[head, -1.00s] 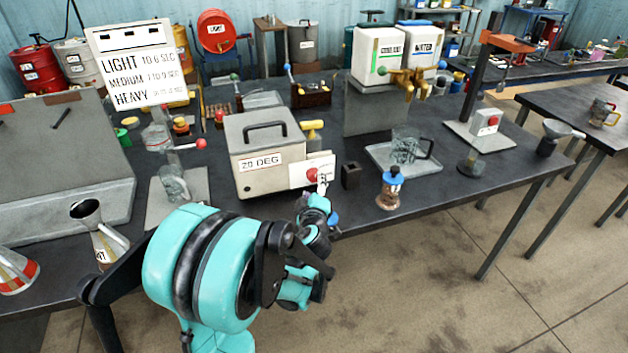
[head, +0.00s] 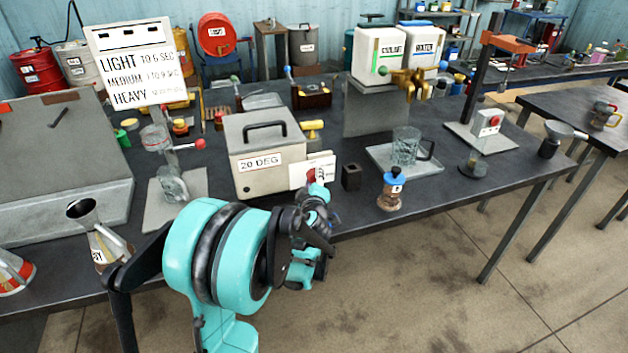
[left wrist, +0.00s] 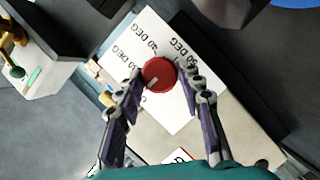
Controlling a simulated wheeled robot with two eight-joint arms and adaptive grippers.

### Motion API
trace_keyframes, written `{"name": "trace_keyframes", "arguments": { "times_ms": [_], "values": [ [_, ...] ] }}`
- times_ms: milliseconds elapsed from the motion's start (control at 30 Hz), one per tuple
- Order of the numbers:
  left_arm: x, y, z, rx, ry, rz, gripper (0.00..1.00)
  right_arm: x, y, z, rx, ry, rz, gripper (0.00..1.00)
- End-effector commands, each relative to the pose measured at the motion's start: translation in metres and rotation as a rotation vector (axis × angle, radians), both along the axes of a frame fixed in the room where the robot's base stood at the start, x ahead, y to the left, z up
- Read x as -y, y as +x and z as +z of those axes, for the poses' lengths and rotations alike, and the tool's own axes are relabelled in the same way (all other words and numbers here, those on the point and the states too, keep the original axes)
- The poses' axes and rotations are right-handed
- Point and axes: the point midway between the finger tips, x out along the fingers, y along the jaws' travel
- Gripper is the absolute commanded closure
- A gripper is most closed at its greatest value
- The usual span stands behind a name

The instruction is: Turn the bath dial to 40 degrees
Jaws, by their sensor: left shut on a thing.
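The bath (head: 265,180) is a pale box with a black-handled lid and a "20 DEG" sign on its front. Its red dial (head: 311,174) is on a white plate at the front right corner, partly covered by my gripper. In the left wrist view the red dial (left wrist: 159,73) sits on the white plate (left wrist: 190,115) with degree labels around it; a pale mark on the dial points to lower left. My left gripper (left wrist: 161,82) is shut on the dial, one finger on each side. In the head view the left gripper (head: 314,188) is at the plate. My right gripper is not in view.
A small dark square cup (head: 351,177) and a blue-topped jar (head: 391,190) stand right of the dial. A glass mug (head: 405,147) stands on a tray behind. The table's front edge runs below the bath.

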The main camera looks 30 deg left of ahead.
Motion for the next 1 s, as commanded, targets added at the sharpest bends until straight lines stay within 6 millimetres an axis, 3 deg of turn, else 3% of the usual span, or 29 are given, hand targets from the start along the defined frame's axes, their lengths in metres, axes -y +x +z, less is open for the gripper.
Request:
{"name": "trace_keyframes", "arguments": {
  "times_ms": [467, 1000],
  "values": [
    [0.001, 0.001, 0.003, -0.122, 0.104, 0.000, 0.92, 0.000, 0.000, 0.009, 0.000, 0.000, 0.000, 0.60],
    [0.004, 0.004, 0.004, -0.503, 0.428, -0.001, 0.92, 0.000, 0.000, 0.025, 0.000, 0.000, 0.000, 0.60]
  ]
}}
